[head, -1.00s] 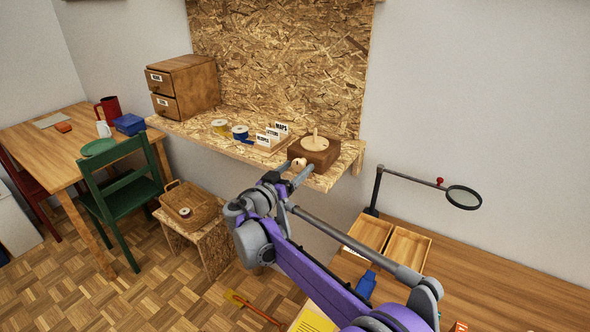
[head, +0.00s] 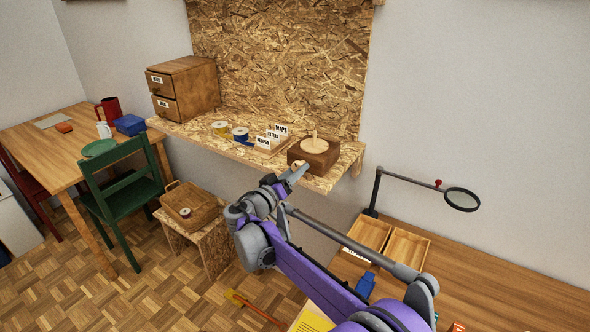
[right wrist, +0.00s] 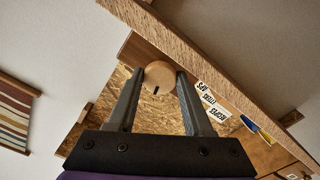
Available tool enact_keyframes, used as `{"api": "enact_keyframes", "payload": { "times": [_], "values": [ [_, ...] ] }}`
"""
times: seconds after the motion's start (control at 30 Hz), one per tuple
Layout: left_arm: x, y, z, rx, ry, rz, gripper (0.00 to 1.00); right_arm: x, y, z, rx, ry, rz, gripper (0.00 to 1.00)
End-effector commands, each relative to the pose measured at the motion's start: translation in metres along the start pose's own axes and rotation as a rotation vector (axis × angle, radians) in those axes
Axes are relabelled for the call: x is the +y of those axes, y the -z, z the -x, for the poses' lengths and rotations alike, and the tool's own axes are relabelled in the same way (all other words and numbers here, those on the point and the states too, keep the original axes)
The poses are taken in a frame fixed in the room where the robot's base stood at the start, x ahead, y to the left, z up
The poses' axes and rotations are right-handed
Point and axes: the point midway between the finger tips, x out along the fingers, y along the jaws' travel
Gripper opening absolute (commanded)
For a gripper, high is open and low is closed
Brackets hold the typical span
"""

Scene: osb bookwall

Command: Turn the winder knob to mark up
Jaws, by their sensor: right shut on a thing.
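The winder is a dark brown wooden box (head: 327,158) with a pale round disc and upright peg on top, at the shelf's right end. Its pale round knob (head: 296,163) is on the front, partly hidden by my right gripper (head: 298,169). In the right wrist view the knob (right wrist: 158,72) sits between the two fingers of my right gripper (right wrist: 158,78), which are shut on its sides. A short dark mark shows on the knob, pointing to the bottom of that picture, where the shelf labels appear upside down. My left gripper is out of view.
The chipboard shelf (head: 205,142) holds a labelled card holder (head: 270,140), ribbon spools (head: 240,133) and a drawer cabinet (head: 182,86). Below right, a desk (head: 500,270) carries wooden trays (head: 406,248) and a magnifier (head: 462,198). The air before the shelf is free.

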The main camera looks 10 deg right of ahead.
Motion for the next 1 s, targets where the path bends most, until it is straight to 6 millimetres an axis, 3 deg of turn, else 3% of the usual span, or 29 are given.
{"api": "enact_keyframes", "payload": {
  "times": [0.37,0.4,0.53,1.0],
  "values": [
    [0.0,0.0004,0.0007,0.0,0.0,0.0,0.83,-0.0002,-0.0001,0.0,0.001,0.0,0.037,0.0],
    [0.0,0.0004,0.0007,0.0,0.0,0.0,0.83,-0.0002,-0.0001,0.0,0.001,0.0,0.037,0.58],
    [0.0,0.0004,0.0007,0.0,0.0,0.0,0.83,-0.0003,-0.0001,0.0,0.001,0.0,0.036,0.81],
    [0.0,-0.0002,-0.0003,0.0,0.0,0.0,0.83,-0.0007,-0.0006,0.0,0.0,0.001,0.013,0.81]
  ]
}}
